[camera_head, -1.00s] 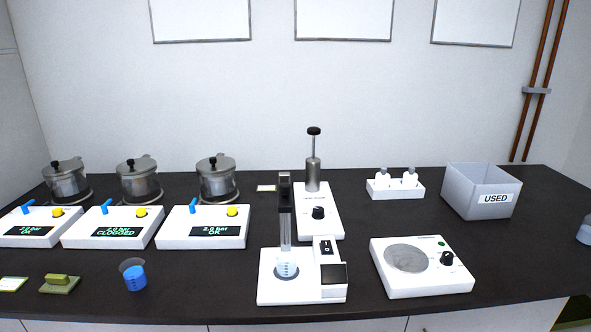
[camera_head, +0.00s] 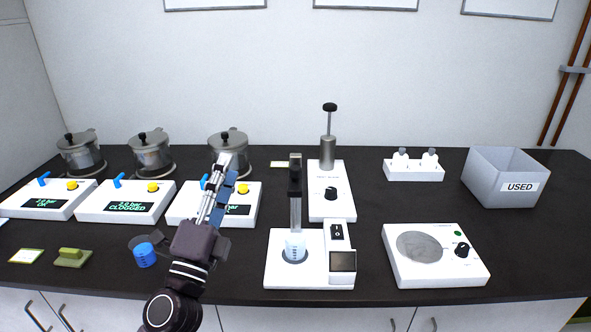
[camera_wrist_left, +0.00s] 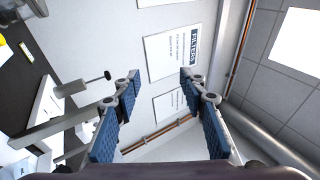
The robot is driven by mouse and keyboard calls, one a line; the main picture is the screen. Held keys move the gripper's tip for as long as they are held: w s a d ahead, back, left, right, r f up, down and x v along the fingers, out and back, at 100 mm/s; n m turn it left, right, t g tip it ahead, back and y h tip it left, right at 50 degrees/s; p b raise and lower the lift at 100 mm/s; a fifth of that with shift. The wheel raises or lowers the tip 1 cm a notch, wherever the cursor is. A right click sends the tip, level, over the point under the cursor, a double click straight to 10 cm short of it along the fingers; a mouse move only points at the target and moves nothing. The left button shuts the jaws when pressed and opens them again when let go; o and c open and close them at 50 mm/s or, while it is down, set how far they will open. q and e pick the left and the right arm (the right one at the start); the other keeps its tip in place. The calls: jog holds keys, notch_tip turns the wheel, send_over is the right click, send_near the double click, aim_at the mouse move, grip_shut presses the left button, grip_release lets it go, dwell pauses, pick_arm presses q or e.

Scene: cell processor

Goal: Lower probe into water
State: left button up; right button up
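The probe (camera_head: 296,212) is a grey upright rod under a black head (camera_head: 295,180) on a white stand (camera_head: 278,272) at the front middle of the bench. A small clear beaker of bluish water (camera_head: 296,249) sits in the stand's round recess directly below the rod. I cannot tell whether the tip is in the water. My left gripper (camera_head: 228,172) is left of the stand, apart from it, pointing up and away. The left wrist view shows its blue-padded fingers (camera_wrist_left: 160,115) spread with nothing between them. My right gripper is not in view.
Pressure units (camera_head: 125,203) with metal pots line the left. A blue-filled cup (camera_head: 145,256) stands front left. A plunger device (camera_head: 328,195) is close behind the stand. A hotplate-like unit (camera_head: 440,270) and a grey USED bin (camera_head: 480,180) are right.

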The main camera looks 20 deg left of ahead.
pick_arm(q)
jog(key=w+d+r+m+g+h, duration=0.1)
jog(key=w+d+r+m+h, duration=0.15)
jog(key=d+m+h, duration=0.6)
jog(key=m+g+h, duration=0.2)
jog(key=m+g, duration=0.5)
jog(key=m, duration=0.7)
send_near(291, 173)
jog(key=x, duration=0.4)
jog(key=shift+w+d+r+y+p, duration=0.15)
jog(key=shift+w+r+y+p, duration=0.1)
jog(key=shift+w+p, duration=0.1)
jog(key=p+x, duration=0.1)
jog(key=x, duration=0.5)
jog(key=shift+w+d+f+p, duration=0.1)
jog(key=shift+w+d+p, duration=0.15)
jog(key=shift+p, duration=0.1)
jog(key=shift+c, duration=0.7)
grip_shut()
